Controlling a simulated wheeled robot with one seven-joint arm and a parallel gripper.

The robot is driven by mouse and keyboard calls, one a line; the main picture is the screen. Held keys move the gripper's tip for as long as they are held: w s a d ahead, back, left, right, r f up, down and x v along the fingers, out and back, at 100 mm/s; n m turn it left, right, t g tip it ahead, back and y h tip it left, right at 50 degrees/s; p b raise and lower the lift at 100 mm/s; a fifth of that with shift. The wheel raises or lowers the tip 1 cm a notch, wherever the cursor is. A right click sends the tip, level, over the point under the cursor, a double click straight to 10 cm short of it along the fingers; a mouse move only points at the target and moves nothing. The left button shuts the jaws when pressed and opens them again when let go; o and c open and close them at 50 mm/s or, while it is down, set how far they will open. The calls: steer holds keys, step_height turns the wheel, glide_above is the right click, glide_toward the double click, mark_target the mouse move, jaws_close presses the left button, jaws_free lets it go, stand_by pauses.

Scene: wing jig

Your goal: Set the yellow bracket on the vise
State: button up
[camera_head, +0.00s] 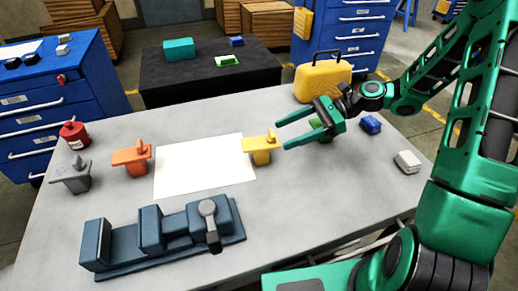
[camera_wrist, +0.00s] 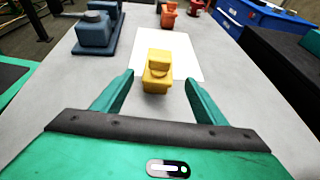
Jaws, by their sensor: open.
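The yellow bracket (camera_head: 262,147) stands upright on the grey table at the right edge of a white sheet. In the wrist view the yellow bracket (camera_wrist: 157,70) is centred ahead, between the lines of my fingers. My gripper (camera_head: 281,134) is open and empty, just right of the bracket, with its fingers pointing at it. It also shows open in the wrist view (camera_wrist: 158,80). The dark blue vise (camera_head: 165,240) lies at the table's front left, with a grey handle at its right end. In the wrist view the vise (camera_wrist: 97,33) is at upper left.
An orange bracket (camera_head: 131,157), a grey bracket (camera_head: 72,176) and a red can (camera_head: 74,135) stand on the left. A yellow case (camera_head: 322,79), a blue block (camera_head: 370,124) and a white block (camera_head: 407,162) are on the right. The white sheet (camera_head: 200,168) is bare.

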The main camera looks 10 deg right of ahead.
mark_target(268, 141)
steer(key=x, duration=0.9)
steer(key=shift+s+a+f, duration=0.1)
steer(key=shift+s+a, duration=0.05)
steer(key=shift+a, duration=0.05)
steer(key=c, duration=1.5)
steer(key=r, duration=0.9)
steer(key=shift+d+r, duration=0.2)
steer(key=shift+r, duration=0.15)
steer(key=s+d+r+m+t, duration=0.3)
steer(key=s+d+r+t, duration=0.1)
steer(key=d+r, duration=0.1)
steer(key=shift+s+d+m+t+h, duration=0.15)
steer(key=shift+d+m+t+h, duration=0.2)
steer(key=shift+d, duration=0.25)
